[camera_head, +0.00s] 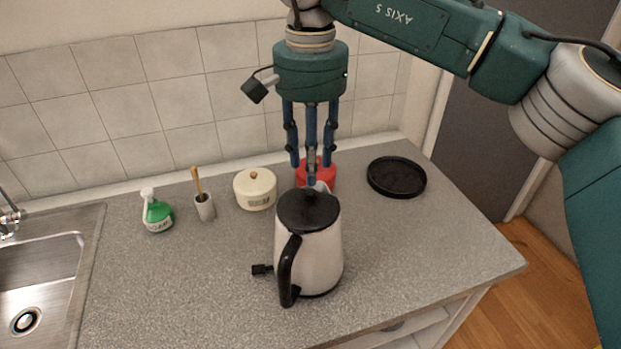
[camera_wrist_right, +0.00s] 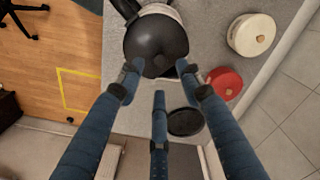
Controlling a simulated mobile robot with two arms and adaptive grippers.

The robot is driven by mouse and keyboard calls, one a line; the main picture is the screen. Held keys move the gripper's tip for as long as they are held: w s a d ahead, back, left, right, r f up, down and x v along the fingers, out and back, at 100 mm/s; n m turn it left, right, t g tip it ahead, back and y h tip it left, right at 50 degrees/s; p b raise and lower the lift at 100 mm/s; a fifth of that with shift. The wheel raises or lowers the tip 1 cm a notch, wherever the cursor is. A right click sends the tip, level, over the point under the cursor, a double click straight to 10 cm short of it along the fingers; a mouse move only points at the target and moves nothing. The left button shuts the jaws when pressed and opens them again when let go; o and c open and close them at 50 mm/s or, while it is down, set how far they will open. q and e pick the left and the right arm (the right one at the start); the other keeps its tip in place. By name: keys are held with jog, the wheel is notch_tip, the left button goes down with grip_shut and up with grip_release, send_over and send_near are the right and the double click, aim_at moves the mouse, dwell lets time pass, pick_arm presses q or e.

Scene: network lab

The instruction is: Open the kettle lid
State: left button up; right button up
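The kettle (camera_head: 322,258) stands upright on the counter in the head view, with a white body, a black handle towards the front left and a black lid (camera_head: 308,213). The lid looks shut and also fills the top middle of the right wrist view (camera_wrist_right: 150,35). My right gripper (camera_head: 311,172) points straight down just above and behind the lid. In the right wrist view its three blue fingers (camera_wrist_right: 160,78) are spread apart near the lid's knob, with nothing between them. I cannot tell whether a fingertip touches the lid. My left gripper is in neither view.
A red container (camera_head: 326,176) stands close behind the kettle, partly hidden by my fingers. A cream pot (camera_head: 255,193), a grey cup (camera_head: 205,209) with a brush and a green bottle (camera_head: 158,216) stand left. A black round tray (camera_head: 397,176) lies right. The front-right counter is clear.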

aim_at(311, 192)
jog(key=shift+f+p, duration=0.5)
jog(key=shift+f, duration=2.3)
grip_shut()
